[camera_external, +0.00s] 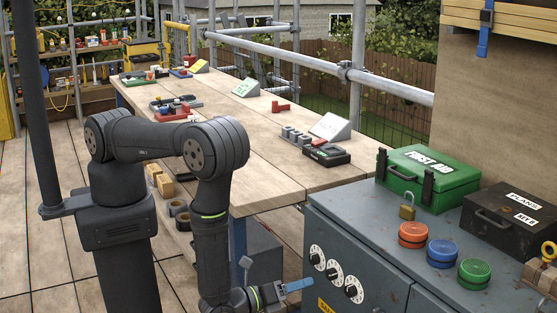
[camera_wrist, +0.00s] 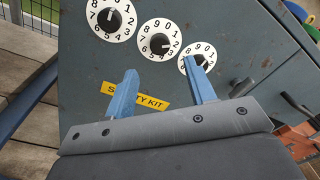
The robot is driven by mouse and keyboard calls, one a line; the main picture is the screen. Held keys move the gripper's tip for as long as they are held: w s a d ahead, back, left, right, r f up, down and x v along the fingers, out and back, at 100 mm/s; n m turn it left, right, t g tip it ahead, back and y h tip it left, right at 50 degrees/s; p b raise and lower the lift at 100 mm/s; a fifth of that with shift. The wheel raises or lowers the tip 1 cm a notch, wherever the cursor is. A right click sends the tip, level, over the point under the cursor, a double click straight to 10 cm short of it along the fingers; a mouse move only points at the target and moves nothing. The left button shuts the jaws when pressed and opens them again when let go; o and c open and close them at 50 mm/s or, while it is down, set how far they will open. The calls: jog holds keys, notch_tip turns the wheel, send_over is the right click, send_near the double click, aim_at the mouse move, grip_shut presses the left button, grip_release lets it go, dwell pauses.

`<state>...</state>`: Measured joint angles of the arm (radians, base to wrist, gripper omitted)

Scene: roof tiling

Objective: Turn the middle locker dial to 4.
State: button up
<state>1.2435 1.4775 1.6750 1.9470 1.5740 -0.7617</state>
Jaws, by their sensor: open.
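The middle locker dial (camera_wrist: 159,43) is a white numbered disc with a black knob on the grey-blue locker front (camera_wrist: 240,40). It also shows in the external view (camera_external: 333,273). The left dial (camera_wrist: 110,19) and right dial (camera_wrist: 197,62) sit on either side of it. I cannot read clearly which number the middle knob points to. My gripper (camera_wrist: 160,66) is open and empty, with blue fingers apart. In the wrist view the middle dial appears beyond the gap between them. The right finger overlaps part of the right dial. In the external view my gripper (camera_external: 292,286) is left of the dials.
A yellow safety kit label (camera_wrist: 138,95) is below the dials. The locker top holds a green first aid box (camera_external: 428,178), a padlock (camera_external: 407,206), coloured discs (camera_external: 443,252) and a black plans box (camera_external: 510,222). A wooden workbench (camera_external: 255,150) stands behind, with tools on it.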

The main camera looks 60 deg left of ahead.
aim_at(328, 276)
jog(key=w, duration=0.7)
jog(key=shift+d, duration=0.15)
jog(key=shift+c, duration=0.4)
jog(key=c, duration=0.9)
